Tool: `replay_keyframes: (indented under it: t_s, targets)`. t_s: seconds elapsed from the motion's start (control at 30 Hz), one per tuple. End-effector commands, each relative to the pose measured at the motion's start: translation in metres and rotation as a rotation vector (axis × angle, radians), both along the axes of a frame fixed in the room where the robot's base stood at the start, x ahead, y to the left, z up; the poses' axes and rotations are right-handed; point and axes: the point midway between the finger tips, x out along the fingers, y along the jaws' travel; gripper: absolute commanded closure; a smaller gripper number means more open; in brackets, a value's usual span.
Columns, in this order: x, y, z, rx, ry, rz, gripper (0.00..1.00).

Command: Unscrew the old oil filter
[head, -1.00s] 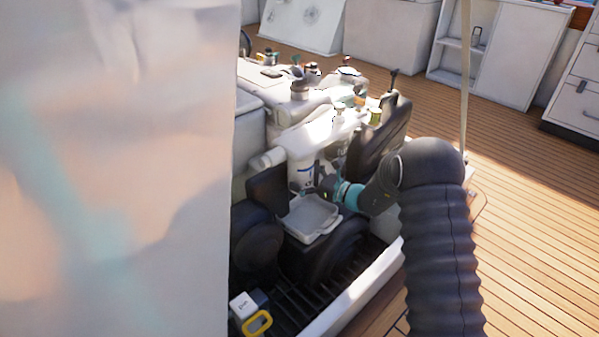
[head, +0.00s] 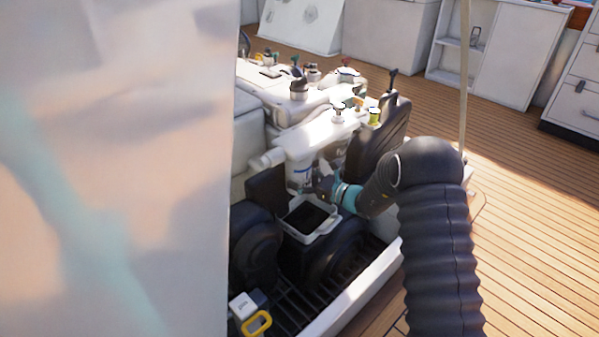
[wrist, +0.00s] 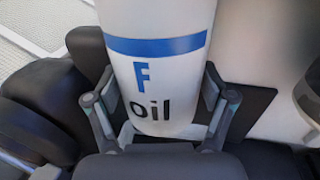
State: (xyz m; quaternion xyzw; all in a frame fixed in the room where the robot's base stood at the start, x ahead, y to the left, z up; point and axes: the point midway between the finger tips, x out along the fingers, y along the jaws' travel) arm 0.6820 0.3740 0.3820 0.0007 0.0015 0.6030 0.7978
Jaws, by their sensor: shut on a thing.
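The oil filter (wrist: 160,60) is a white cylinder with a blue band and the dark letters "oil". It fills the middle of the wrist view. In the head view the filter (head: 299,172) shows as a small white body below the engine's white top, partly hidden by my gripper. My gripper (wrist: 160,115) is shut on the filter, with one finger on each side of its lower part. In the head view my gripper (head: 322,182) reaches in from the right. The filter's upper end is outside the wrist view.
A pale tray (head: 292,234) with a dark inside sits below the filter. Black rounded engine parts (head: 255,245) flank it. A yellow-handled item (head: 257,323) is at the front left. A large pale blurred surface (head: 110,170) blocks the head view's left side.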

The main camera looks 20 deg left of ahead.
Motion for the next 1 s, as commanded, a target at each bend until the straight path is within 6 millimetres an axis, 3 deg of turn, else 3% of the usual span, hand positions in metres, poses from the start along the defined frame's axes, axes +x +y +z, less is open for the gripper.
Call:
replay_keyframes:
  t_s: [0.37,1.0]
  targets:
    - [0.004,-0.004,-0.001,0.003,-0.004,-0.006,0.8]
    - [0.004,-0.003,-0.028,0.002,-0.006,-0.004,0.8]
